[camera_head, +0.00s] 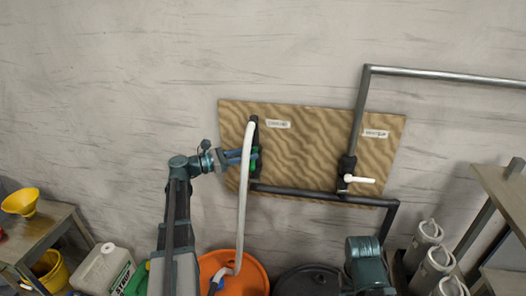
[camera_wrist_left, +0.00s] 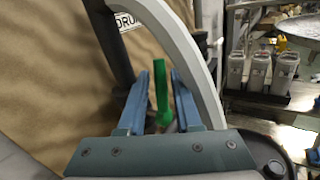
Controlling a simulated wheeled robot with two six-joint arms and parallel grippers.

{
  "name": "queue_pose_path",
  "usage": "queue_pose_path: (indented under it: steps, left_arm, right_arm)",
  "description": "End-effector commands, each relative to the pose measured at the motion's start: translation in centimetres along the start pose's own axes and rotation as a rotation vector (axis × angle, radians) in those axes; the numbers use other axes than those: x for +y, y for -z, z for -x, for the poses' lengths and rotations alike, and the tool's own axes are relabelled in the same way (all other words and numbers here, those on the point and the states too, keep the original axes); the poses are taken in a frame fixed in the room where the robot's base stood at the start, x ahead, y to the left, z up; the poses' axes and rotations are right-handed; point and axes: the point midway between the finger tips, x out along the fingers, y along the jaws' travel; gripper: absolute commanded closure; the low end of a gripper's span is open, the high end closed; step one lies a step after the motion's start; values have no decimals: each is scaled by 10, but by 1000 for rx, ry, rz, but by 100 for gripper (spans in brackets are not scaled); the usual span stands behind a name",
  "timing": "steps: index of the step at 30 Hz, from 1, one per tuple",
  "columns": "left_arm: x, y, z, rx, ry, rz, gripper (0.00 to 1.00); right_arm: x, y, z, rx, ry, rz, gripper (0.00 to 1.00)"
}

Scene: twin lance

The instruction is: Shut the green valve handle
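The green valve handle (camera_head: 254,159) is on the dark upright pipe at the left of the wooden board, partly hidden behind the white hose and my gripper. In the left wrist view the handle (camera_wrist_left: 161,92) stands upright between the two blue fingers. My left gripper (camera_head: 240,157) is open around the handle. My right gripper is not in view.
A white hose (camera_head: 243,190) arcs past my left gripper into an orange drum (camera_head: 252,276). A white-handled valve (camera_head: 358,179) sits on the right pipe. The wooden board (camera_head: 300,160) is on the wall. Grey canisters (camera_head: 428,240) stand at the right. A yellow funnel (camera_head: 20,202) is at the left.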

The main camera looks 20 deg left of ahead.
Motion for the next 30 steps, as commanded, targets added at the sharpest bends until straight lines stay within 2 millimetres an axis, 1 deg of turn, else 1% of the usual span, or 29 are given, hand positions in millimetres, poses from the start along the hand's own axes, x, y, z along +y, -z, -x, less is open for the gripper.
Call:
queue_pose_path:
  steps: [1, 3, 9, 15, 23, 26, 28, 29, 30]
  left_arm:
    - [0, 0, -11, 0, 4, 0, 67]
    - [0, 0, -23, 0, 3, 0, 67]
    - [0, 0, -46, 0, 1, 0, 67]
    - [0, 0, -56, 0, 1, 0, 67]
    - [0, 0, -56, 0, 0, -1, 67]
    - [0, 0, -56, 0, 0, -1, 83]
    - [0, 0, -56, 0, 0, 0, 96]
    - [0, 0, -56, 0, 0, 0, 100]
    - [0, 0, -56, 0, 0, 0, 100]
  right_arm:
    - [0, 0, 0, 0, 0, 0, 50]
    - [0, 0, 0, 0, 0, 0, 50]
    - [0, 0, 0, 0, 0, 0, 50]
    - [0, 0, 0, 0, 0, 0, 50]
    - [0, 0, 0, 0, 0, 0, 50]
    - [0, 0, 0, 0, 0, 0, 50]
    - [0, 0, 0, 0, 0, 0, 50]
    - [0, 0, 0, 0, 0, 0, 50]
    - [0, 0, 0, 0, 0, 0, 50]
